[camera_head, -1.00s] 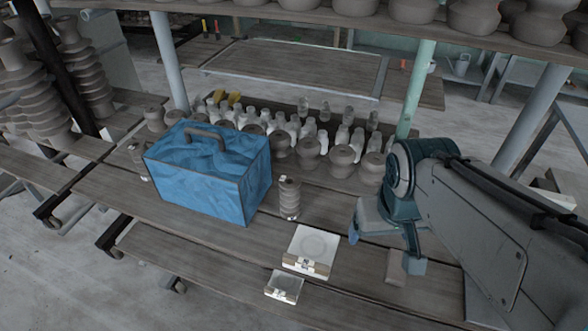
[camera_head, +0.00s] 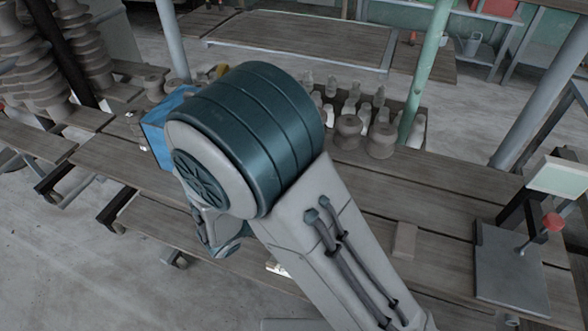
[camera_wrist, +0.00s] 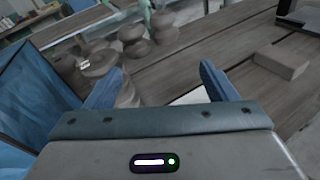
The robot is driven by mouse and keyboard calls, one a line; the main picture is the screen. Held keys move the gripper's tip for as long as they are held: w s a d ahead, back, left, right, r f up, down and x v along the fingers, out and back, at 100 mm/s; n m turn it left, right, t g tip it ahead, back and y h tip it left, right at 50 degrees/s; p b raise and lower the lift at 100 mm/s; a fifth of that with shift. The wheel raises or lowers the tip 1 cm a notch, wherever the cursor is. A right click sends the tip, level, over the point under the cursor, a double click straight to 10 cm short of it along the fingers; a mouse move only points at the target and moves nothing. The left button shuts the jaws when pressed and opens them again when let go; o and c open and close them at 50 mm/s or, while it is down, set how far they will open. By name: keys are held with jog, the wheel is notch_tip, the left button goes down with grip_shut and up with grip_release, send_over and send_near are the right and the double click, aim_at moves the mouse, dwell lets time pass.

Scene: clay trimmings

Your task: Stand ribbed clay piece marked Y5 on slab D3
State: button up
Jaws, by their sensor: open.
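My gripper (camera_wrist: 162,68) is open, its two blue fingers apart in the wrist view. A grey-brown ribbed clay piece (camera_wrist: 128,95) stands just inside the left finger, its lower part hidden by the gripper body. I cannot read a Y5 mark on it. A pale slab (camera_wrist: 190,97) shows between the fingers, mostly hidden by the gripper. I cannot read D3 on it. In the head view my arm covers the ribbed piece and most of the slab area; only a small white bit (camera_head: 278,268) shows beside the arm.
A blue box-shaped bag (camera_wrist: 35,90) stands close left of my gripper and is mostly covered by my arm in the head view (camera_head: 157,140). Clay pots (camera_head: 348,132) stand behind. A tan block (camera_head: 405,240) lies on the right, with bare planks around it.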

jog(key=a+f+n+t+y, duration=0.25)
jog(key=a+n+t, duration=0.2)
jog(key=a, duration=0.25)
jog(key=p+x, duration=0.2)
jog(key=x, duration=1.1)
jog(key=shift+w+n, duration=0.35)
jog(key=shift+y, duration=0.25)
jog(key=shift+c, duration=0.3)
jog(key=shift+r, duration=0.1)
jog(key=c, duration=1.5)
jog(key=shift+c, duration=0.2)
jog(key=shift+r, duration=0.1)
